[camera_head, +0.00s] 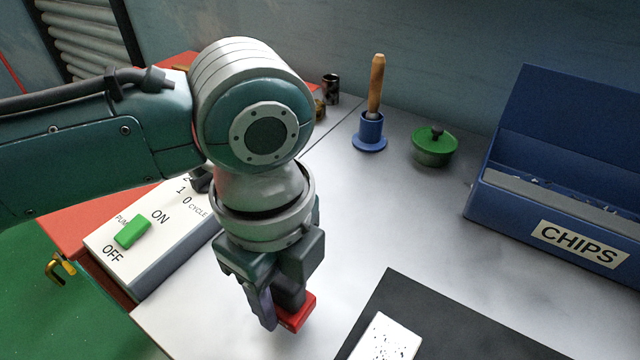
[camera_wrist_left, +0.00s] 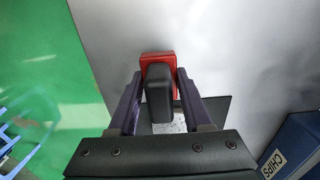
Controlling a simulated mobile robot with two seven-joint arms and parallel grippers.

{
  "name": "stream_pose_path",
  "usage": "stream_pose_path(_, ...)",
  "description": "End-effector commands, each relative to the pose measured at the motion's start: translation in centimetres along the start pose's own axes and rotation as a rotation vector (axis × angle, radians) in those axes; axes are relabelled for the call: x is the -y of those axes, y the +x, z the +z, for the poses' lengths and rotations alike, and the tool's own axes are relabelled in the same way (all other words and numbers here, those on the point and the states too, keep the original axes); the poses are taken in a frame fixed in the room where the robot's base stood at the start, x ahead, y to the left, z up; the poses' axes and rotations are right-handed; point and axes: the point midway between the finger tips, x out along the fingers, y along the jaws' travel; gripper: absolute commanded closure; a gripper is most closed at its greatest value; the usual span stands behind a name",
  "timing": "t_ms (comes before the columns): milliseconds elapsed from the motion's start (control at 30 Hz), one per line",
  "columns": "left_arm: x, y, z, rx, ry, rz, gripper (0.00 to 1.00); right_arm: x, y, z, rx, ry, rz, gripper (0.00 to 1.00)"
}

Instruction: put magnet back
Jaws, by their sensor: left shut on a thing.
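The magnet (camera_head: 299,312) has a red base and a dark upright grip. My left gripper (camera_head: 278,306) is shut on it by the dark grip and points down over the light metal top, left of the dark mat. I cannot tell whether the base touches the surface. In the left wrist view the magnet (camera_wrist_left: 157,57) sits between the two fingers of my left gripper (camera_wrist_left: 160,85), its red base beyond the dark grip. My right gripper is in neither view.
A dark mat (camera_head: 450,325) with a speckled white plate (camera_head: 388,338) lies at the front. A blue CHIPS bin (camera_head: 500,215) stands right. A green lidded pot (camera_head: 433,150) and a blue brush holder (camera_head: 369,133) stand behind. A white switch box (camera_head: 165,240) is left.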

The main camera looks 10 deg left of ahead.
Motion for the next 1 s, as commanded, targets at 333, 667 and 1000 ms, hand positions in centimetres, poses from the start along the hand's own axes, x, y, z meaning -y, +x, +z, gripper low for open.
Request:
stream_pose_path(333,0.0,2.9,-0.1,-0.001,0.001,0.001,1.00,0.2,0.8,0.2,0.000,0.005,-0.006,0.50)
stream_pose_path(667,-0.1,3.6,0.0,-0.001,0.000,0.001,1.00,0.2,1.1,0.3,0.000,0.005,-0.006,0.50)
stream_pose_path(1000,-0.4,4.7,0.2,0.007,0.002,0.007,0.46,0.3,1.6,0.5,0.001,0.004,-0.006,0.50)
